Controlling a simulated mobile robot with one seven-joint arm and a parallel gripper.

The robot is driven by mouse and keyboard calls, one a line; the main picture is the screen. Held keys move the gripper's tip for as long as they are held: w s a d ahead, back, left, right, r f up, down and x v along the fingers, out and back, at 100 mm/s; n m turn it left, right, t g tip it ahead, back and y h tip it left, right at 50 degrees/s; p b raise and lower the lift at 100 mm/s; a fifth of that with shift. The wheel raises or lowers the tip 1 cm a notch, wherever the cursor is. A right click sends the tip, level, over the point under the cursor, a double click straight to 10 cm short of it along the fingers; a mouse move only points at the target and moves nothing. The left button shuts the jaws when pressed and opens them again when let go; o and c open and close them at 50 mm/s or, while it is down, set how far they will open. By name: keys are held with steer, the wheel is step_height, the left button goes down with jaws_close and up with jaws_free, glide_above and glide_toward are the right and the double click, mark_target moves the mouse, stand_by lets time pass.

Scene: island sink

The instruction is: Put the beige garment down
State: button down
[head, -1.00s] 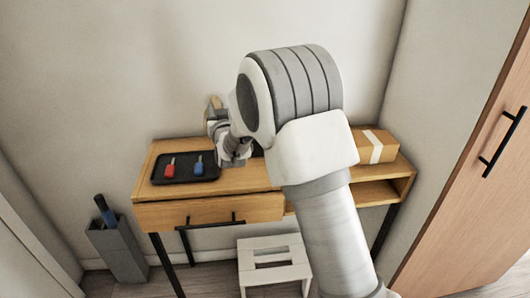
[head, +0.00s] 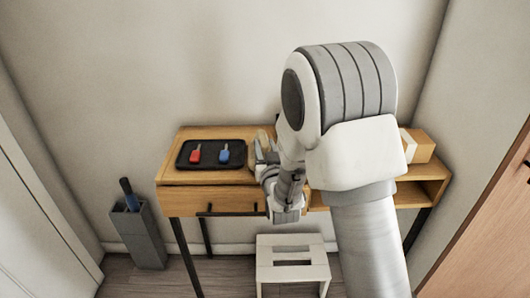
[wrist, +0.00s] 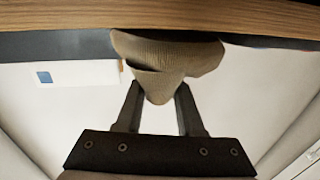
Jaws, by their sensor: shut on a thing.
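The beige garment (wrist: 165,62) is ribbed and bunched up in the wrist view, pinched between the two fingers of my gripper (wrist: 160,92). A wooden edge runs across the top of that view, close beyond the garment. In the head view a small beige patch of the garment (head: 265,137) shows at my gripper (head: 262,152), near the right end of the black tray. My arm hides much of the gripper's surroundings, and I cannot tell whether the garment touches anything there.
The wooden desk (head: 195,178) carries the black tray (head: 240,161) with a red key tag (head: 196,153) and a blue one (head: 224,153). A box (head: 420,146) sits at the right end. A white stool (head: 292,252) stands below, and a grey bin (head: 143,235) at left.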

steer(key=shift+f, duration=0.45)
steer(key=shift+r, duration=0.1)
steer(key=c, duration=0.5)
jaws_free()
steer(key=shift+s+d+p, duration=0.3)
steer(key=shift+s+p, duration=1.5)
steer(key=shift+s, duration=0.15)
steer(key=shift+s+d+p, duration=0.25)
steer(key=shift+s+p, duration=1.6)
steer(key=shift+s, duration=0.15)
steer(key=shift+s+d+p, duration=0.3)
steer(key=shift+s+p, duration=1.5)
steer(key=shift+s, duration=0.15)
